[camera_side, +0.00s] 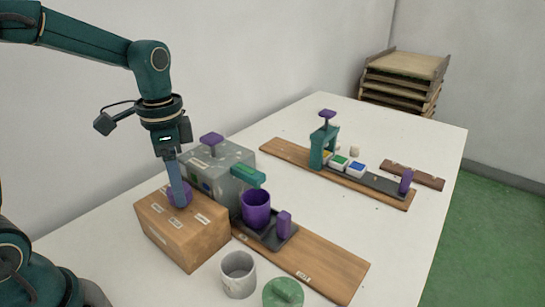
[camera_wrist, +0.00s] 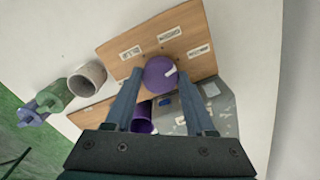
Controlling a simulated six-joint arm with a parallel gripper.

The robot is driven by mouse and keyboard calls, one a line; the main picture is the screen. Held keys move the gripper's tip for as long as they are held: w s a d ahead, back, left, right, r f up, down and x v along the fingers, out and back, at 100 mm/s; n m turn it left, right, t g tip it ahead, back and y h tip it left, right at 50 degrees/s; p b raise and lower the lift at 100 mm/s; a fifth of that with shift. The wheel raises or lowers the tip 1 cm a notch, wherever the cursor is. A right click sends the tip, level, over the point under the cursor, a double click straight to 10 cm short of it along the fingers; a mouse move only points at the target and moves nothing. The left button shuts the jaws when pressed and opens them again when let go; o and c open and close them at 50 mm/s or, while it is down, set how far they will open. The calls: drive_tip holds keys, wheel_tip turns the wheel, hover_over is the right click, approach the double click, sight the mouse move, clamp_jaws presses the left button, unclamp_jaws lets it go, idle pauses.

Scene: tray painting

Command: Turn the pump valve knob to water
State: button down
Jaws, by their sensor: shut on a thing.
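The pump valve knob (camera_side: 182,198) is purple and round and sits on top of a wooden box (camera_side: 170,240). In the wrist view the knob (camera_wrist: 158,76) carries a white pointer mark on its right side, angled toward the upper right. White labels surround it on the box; one at upper left seems to read blue (camera_wrist: 131,52) and one above green (camera_wrist: 170,33). The label to the right (camera_wrist: 199,50) is too small to read. My gripper (camera_wrist: 160,78) is shut on the knob, one finger on each side. In the side view my gripper (camera_side: 179,192) points down onto it.
A grey speckled pump box (camera_side: 222,160) with a purple top handle stands close behind. A purple cup (camera_side: 256,210) stands on a dark tray. A second station (camera_side: 322,150) is farther back.

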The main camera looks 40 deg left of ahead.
drive_tip(key=shift+m, duration=1.5)
drive_tip(key=shift+c, duration=1.2)
unclamp_jaws()
drive_tip(key=shift+r, duration=2.6)
drive_tip(key=shift+d, duration=0.1)
